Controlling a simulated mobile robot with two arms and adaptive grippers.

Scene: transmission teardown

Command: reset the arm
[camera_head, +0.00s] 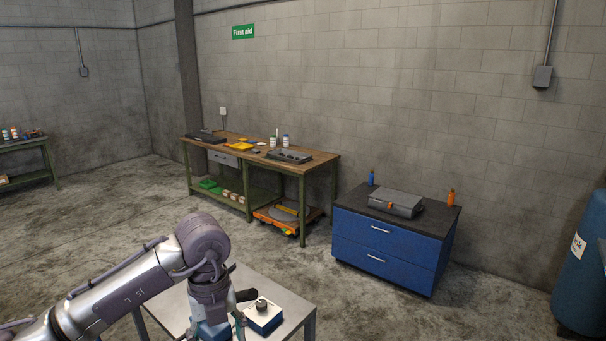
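My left arm comes in from the lower left and bends down at the wrist over a small grey metal table (256,277). My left gripper (238,324) is at the bottom edge, partly cut off and partly hidden by the wrist, so its fingers do not show clearly. A blue and white box with a black knob (264,316) stands on the table just right of it. Something blue also shows below the wrist; I cannot tell whether it is held. My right gripper is not in view.
A blue drawer cabinet (385,251) carries a grey case (396,202) and two small bottles. A wooden workbench (318,163) with tools stands against the back wall. A blue tank (582,265) is at the right edge. The concrete floor between is clear.

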